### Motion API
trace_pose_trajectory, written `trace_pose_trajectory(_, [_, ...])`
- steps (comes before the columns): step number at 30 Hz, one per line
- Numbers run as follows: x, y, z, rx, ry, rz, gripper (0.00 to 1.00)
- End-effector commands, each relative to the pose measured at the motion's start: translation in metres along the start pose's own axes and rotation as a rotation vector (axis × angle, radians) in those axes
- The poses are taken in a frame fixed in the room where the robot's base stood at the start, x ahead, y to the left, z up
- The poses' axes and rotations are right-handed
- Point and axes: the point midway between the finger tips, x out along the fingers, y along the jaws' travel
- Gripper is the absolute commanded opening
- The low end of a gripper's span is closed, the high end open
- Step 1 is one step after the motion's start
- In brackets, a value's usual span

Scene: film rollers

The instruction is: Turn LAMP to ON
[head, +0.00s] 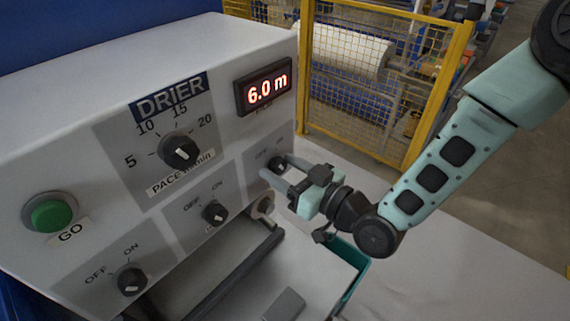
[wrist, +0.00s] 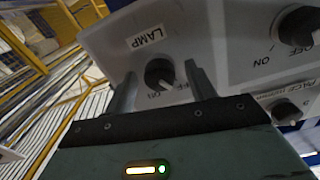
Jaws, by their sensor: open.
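The LAMP knob (wrist: 159,73) is a black round dial on the grey control panel, with its LAMP label (wrist: 145,37) beside it in the wrist view. My gripper (wrist: 159,69) is open, with one finger on each side of the knob; contact is not clear. In the head view, my gripper (head: 275,167) is at the panel's right end and the knob (head: 277,163) shows between its fingers.
Two more OFF/ON knobs (head: 215,212) (head: 132,280), the DRIER pace dial (head: 180,151) and a green GO button (head: 51,214) share the panel. A display (head: 265,87) reads 6.0 m. A teal tray (head: 352,265) lies below my gripper. A yellow fence (head: 430,100) stands behind.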

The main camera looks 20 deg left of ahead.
Motion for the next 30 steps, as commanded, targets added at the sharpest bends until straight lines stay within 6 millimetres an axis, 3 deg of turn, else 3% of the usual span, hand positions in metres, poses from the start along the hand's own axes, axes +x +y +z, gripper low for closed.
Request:
trace_pose_trajectory(7, [0.0004, 0.0002, 0.0003, 0.0, 0.0, 0.0, 0.53])
trace_pose_trajectory(12, [0.0002, 0.0003, 0.0002, 0.0, 0.0, 0.001, 0.11])
trace_pose_trajectory(23, [0.0, 0.0008, 0.0014, 0.042, 0.002, 0.001, 0.11])
trace_pose_trajectory(30, [-0.0003, 0.0021, 0.0032, 0.184, 0.003, 0.003, 0.11])
